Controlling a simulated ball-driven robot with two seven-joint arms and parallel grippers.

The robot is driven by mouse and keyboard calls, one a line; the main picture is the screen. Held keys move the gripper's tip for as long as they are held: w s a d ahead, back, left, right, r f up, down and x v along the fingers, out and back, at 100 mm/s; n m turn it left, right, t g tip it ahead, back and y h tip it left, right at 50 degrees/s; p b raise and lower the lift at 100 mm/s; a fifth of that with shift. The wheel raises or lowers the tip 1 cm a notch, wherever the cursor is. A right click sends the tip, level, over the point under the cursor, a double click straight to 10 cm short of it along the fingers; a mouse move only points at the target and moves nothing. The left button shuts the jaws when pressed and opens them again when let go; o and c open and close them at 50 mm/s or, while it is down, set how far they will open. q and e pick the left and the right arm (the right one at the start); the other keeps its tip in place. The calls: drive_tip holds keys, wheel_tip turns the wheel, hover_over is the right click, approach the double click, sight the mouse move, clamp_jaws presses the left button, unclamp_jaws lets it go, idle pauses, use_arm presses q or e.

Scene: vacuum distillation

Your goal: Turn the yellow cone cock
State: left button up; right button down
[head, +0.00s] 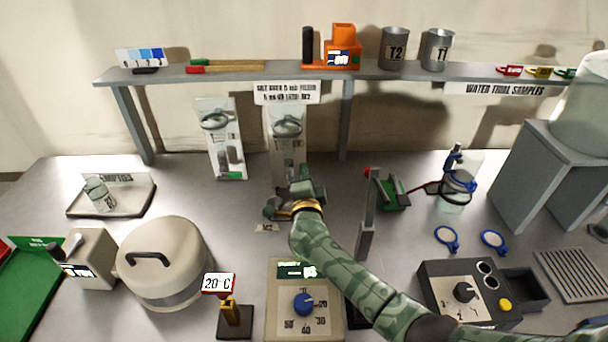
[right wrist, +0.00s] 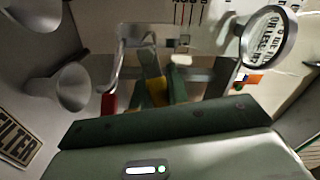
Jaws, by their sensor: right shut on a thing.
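The yellow cone cock (right wrist: 158,93) shows in the right wrist view as a small yellow piece between the green fingers of my right gripper (right wrist: 163,82). The gripper is shut on it, and the fingers hide much of it. In the head view my right gripper (head: 288,203) is in front of the right-hand clear panel with glassware, and the cock cannot be made out there. My left gripper is in neither view.
A red-handled piece (right wrist: 108,103) is left of the fingers, beside a bent glass tube (right wrist: 120,62). A metal ring (right wrist: 268,37) is at upper right. In the head view a hotplate (head: 305,330) and a thermometer stand (head: 235,322) are in front, with a round lidded pot (head: 165,285) left.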

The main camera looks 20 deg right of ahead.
drive_tip(key=shift+f+m+b, duration=0.2)
drive_tip(key=shift+f+m, duration=0.15)
drive_tip(key=shift+m, duration=0.35)
drive_tip(key=shift+f+m+b, duration=0.2)
drive_tip(key=shift+f+m, duration=0.1)
drive_tip(key=shift+m, duration=0.4)
drive_tip(key=shift+s, duration=0.1)
drive_tip(key=c, duration=1.6)
unclamp_jaws()
drive_tip(key=shift+c, duration=0.2)
drive_tip(key=s+a+r+p, duration=0.4)
drive_tip(key=s+r+p, duration=0.5)
drive_tip(key=s+r, duration=0.4)
drive_tip(key=shift+s, duration=0.2)
